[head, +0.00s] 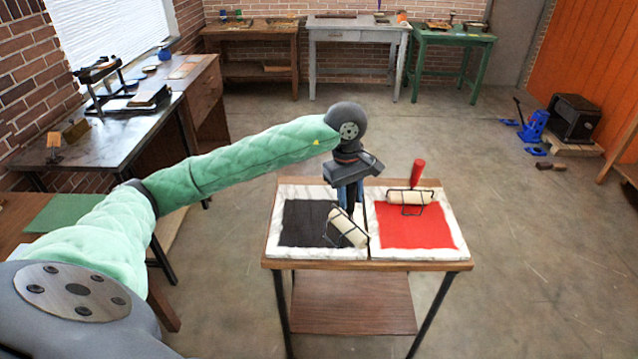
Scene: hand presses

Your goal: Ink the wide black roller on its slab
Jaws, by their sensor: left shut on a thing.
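A small wooden table (366,266) stands ahead with two marbled slabs side by side. The left slab (275,250) bears a black ink patch (305,222). The right slab (455,254) bears a red patch (418,236). My left gripper (350,208) points down over the right part of the black slab, shut on the handle of a roller. That roller (347,229) has a cream cylinder in a black wire frame and sits tilted at the black patch's right edge. The gripper hides its handle. I cannot tell whether the cylinder touches the ink. My right gripper is not in view.
A second cream roller (410,197) with a red handle (417,173) rests on the red slab. Benches stand along the left wall and back wall. A blue press (533,127) and a black box (574,118) stand at right.

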